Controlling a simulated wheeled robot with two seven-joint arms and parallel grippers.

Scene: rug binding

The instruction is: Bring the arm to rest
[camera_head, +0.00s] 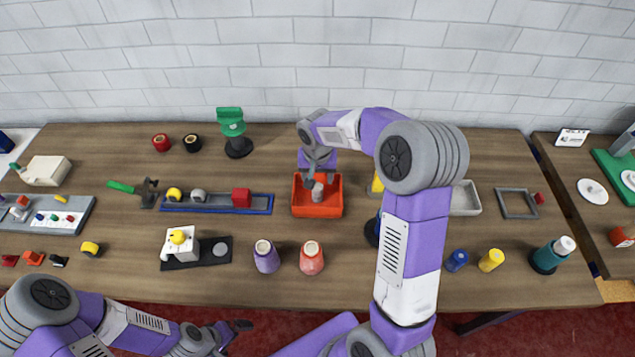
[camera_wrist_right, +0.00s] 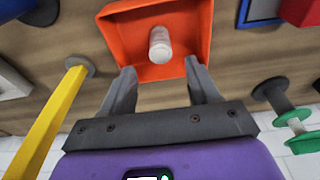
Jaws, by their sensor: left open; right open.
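My right arm reaches over the table from the front right. My right gripper (camera_head: 317,182) is open above the orange-red tray (camera_head: 318,211). In the right wrist view the right gripper's fingers (camera_wrist_right: 164,88) are apart with nothing between them, near the edge of the tray (camera_wrist_right: 118,36). A small whitish cylinder (camera_wrist_right: 159,45) stands inside the tray, apart from the fingers. My left gripper (camera_head: 238,332) is open and empty in front of the table's front edge, at lower left.
A yellow post (camera_head: 377,184) and a dark object stand right of the tray, partly behind my right arm. A green-topped stand (camera_head: 232,130) is at back left. A purple cup (camera_head: 265,257) and a red cup (camera_head: 311,259) stand in front. A grey tray (camera_head: 465,199) lies right.

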